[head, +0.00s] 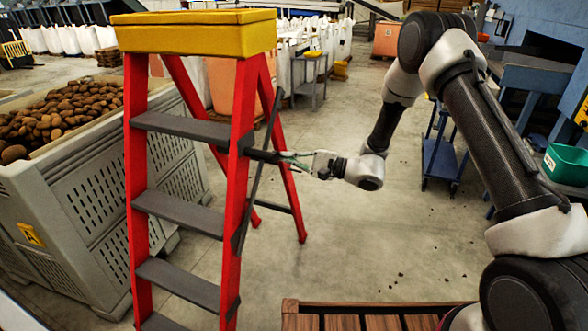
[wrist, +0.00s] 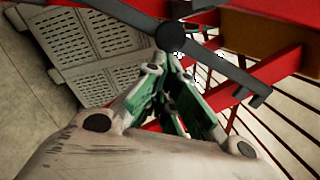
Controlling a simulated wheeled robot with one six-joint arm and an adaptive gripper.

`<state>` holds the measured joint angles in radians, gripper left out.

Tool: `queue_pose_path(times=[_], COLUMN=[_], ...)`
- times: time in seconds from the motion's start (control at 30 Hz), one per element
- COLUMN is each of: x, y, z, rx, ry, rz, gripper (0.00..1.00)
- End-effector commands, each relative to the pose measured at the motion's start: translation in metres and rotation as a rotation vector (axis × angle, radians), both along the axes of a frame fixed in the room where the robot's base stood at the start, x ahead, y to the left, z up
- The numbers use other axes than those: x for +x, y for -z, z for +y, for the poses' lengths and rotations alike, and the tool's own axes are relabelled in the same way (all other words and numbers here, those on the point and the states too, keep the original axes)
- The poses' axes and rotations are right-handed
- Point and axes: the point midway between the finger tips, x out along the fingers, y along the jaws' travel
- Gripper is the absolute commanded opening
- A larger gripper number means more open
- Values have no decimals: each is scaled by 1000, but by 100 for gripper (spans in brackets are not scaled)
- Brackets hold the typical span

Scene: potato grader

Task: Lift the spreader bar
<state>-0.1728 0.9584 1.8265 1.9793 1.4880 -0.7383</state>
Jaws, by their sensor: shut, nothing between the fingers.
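A red stepladder (head: 240,175) with a yellow top and dark treads stands open at left centre in the head view. The dark spreader bar (head: 256,180) runs between its front and rear legs on the side facing my arm. In the wrist view the bar (wrist: 215,62) slants across the top, with a round dark pivot above my fingertips. My gripper (head: 290,158) is beside the ladder at the bar's height. It is shut and empty, its green-and-grey fingers (wrist: 170,72) pointing at the bar near the pivot. The picture does not settle whether the fingertips touch the bar.
A grey slatted bin (head: 95,200) full of potatoes stands close behind and left of the ladder. A wooden slatted surface (head: 370,318) lies at the bottom. A blue cart (head: 440,155) and a green tub (head: 566,164) are at right.

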Motion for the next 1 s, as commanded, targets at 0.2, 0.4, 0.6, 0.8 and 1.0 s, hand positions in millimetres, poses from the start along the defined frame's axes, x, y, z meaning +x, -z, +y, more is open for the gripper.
queue_pose_path(times=[0.2, 0.4, 0.6, 0.8, 1.0], x=[-31, -51, -61, -65, -65], y=[-32, -46, -52, -55, -54], z=[12, 19, 23, 24, 24], rx=[-52, -82, -98, -100, -100], ry=[0, -1, 0, -3, -3], rz=[-143, -227, -269, -280, -280], gripper=[0, 0, 0, 0, 0])
